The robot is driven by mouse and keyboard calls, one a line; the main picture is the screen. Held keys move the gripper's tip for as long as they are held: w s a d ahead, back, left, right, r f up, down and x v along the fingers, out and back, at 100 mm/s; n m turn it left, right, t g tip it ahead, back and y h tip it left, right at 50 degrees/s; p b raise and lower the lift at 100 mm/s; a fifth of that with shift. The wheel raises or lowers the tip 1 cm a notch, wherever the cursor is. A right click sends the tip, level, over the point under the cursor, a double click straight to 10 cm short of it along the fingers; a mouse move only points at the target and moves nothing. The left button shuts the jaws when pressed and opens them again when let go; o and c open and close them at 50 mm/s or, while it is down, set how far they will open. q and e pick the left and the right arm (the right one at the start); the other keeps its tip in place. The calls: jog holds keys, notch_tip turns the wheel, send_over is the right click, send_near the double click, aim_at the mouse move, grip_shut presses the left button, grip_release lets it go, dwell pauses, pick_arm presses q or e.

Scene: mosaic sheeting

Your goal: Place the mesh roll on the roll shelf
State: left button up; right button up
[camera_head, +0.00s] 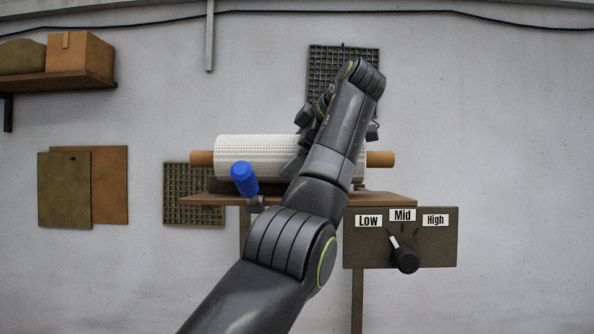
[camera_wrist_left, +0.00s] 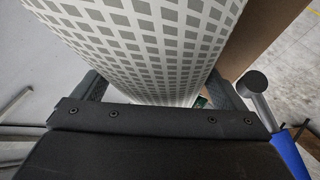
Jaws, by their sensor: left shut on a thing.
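The mesh roll (camera_head: 255,152) is a white perforated cylinder with brown core ends, lying level across the middle of the head view. My left gripper (camera_head: 294,164) is shut on the roll, mostly hidden behind my own arm. In the left wrist view the mesh roll (camera_wrist_left: 150,45) fills the space between the fingers of my left gripper (camera_wrist_left: 160,92). The roll shelf (camera_head: 390,198) is a brown board right below the roll. A dark support (camera_head: 225,185) shows between them; I cannot tell whether the roll rests on it. My right gripper is out of view.
A blue-handled lever (camera_head: 244,178) stands close in front of the roll. A panel (camera_head: 436,245) marked Low, Mid and High, with a black-knobbed lever (camera_head: 405,258), hangs below the shelf's right part.

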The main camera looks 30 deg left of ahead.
pick_arm(q)
jog(key=shift+d+f, duration=0.2)
jog(key=shift+f, duration=0.75)
jog(key=shift+w+a+f, duration=0.1)
jog(key=shift+w+f, duration=0.05)
jog(key=shift+f, duration=0.35)
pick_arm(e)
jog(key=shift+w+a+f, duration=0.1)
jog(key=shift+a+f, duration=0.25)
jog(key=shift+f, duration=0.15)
pick_arm(q)
jog(key=shift+r, duration=0.1)
jog(key=shift+s+b, duration=0.2)
jog(key=shift+b, duration=0.15)
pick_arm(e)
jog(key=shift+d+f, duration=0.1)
pick_arm(q)
jog(key=o, duration=1.2)
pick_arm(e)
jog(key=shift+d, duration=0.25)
pick_arm(q)
jog(key=shift+d, duration=0.2)
